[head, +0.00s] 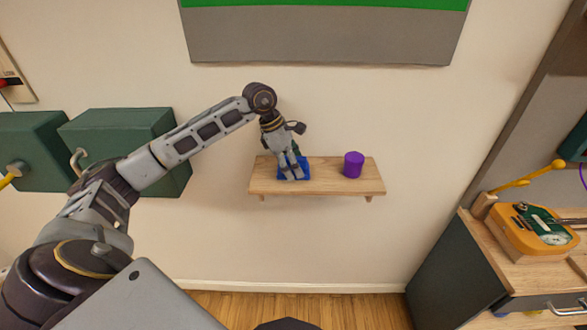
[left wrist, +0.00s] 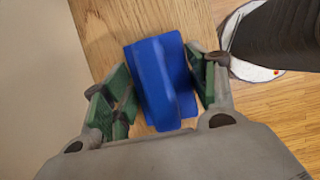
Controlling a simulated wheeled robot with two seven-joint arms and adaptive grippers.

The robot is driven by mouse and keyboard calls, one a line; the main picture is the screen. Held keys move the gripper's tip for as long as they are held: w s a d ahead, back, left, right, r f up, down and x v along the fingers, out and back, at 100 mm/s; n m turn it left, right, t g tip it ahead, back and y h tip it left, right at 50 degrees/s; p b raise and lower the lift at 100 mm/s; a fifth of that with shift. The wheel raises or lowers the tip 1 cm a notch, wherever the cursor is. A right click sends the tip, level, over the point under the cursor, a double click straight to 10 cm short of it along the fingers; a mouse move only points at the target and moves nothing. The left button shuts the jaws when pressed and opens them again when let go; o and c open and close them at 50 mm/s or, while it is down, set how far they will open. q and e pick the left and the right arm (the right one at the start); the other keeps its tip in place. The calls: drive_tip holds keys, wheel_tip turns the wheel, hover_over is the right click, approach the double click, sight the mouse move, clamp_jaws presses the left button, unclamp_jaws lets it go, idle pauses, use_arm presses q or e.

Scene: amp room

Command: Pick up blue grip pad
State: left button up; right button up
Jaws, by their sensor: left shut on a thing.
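The blue grip pad (head: 303,172) is on the left half of a small wooden wall shelf (head: 330,187). In the left wrist view the pad (left wrist: 160,80) shows a flat base with a raised ridge along it, between the green-padded fingers. My left gripper (head: 291,173) reaches down from above and is shut on the pad, hiding part of it in the head view. In the left wrist view the gripper (left wrist: 158,100) has a finger on each side of the pad. My right gripper is not in view.
A purple cylinder (head: 353,165) stands on the shelf to the right of the pad. Dark green boxes (head: 130,150) hang on the wall at left. A cabinet (head: 455,270) with a yellow device (head: 540,232) stands at right. Wall below the shelf is clear.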

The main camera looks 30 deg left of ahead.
sight(301, 157)
use_arm(q)
drive_tip(key=shift+r, duration=0.65)
wheel_tip(301, 157, up, 6)
drive_tip(key=shift+r+b, duration=0.2)
drive_tip(key=shift+b, duration=0.1)
drive_tip(key=shift+r, duration=1.15)
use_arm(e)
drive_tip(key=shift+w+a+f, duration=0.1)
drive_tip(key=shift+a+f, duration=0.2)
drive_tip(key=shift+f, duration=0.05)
use_arm(q)
drive_tip(key=o, duration=0.5)
drive_tip(key=shift+c, duration=0.2)
drive_tip(key=c, duration=0.3)
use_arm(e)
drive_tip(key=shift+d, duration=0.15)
